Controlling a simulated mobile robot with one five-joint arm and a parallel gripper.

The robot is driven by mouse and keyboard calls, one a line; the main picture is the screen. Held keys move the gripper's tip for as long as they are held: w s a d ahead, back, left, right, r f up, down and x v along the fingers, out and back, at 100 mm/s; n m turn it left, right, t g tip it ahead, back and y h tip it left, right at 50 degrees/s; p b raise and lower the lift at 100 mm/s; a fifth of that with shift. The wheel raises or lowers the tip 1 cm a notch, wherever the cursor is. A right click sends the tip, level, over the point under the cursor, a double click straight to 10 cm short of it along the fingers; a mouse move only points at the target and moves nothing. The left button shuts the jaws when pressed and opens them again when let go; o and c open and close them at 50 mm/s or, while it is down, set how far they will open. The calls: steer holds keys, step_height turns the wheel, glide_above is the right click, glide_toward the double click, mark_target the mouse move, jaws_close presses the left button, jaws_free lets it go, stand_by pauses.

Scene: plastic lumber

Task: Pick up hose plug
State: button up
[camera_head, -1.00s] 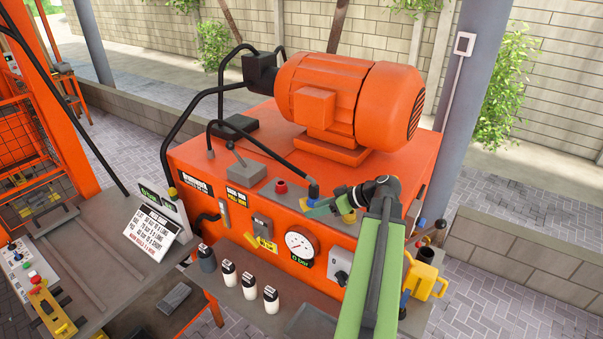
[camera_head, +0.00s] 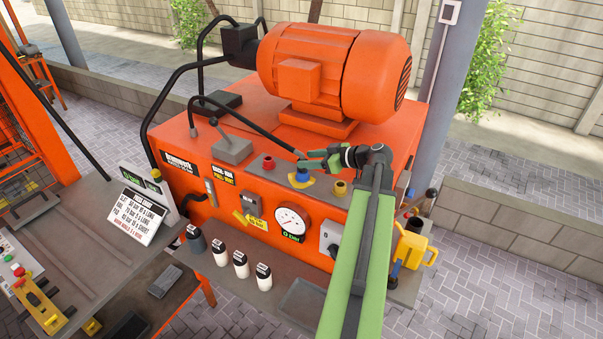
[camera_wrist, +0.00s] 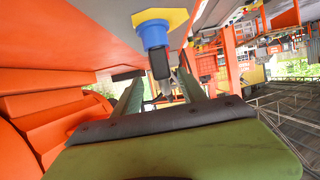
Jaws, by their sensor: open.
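The hose plug (camera_head: 301,175) is blue and sits in a yellow collar on top of the orange machine, with a black hose leading to it. In the wrist view the blue plug (camera_wrist: 154,36) hangs upside down from the yellow collar, its black hose end pointing toward my jaws. My gripper (camera_head: 313,160) is green and open, right at the plug's upper end in the head view. In the wrist view my gripper (camera_wrist: 158,82) has its two fingers on either side of the black end. I cannot tell whether they touch it.
A large orange motor (camera_head: 337,70) stands behind the plug. A red knob (camera_head: 267,163) and a brass fitting (camera_head: 341,187) flank it on the machine top. A grey lever box (camera_head: 231,149) is to the left. A yellow jug (camera_head: 412,248) stands on the right.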

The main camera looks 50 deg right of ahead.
steer(key=shift+a+b+x, duration=0.1)
steer(key=shift+b+x, duration=0.45)
steer(key=shift+x, duration=0.95)
steer(key=shift+a+b+x, duration=0.15)
steer(key=shift+b+x, duration=0.4)
steer(key=shift+x, duration=0.95)
steer(key=shift+s, duration=0.15)
steer(key=shift+c, duration=0.7)
jaws_close()
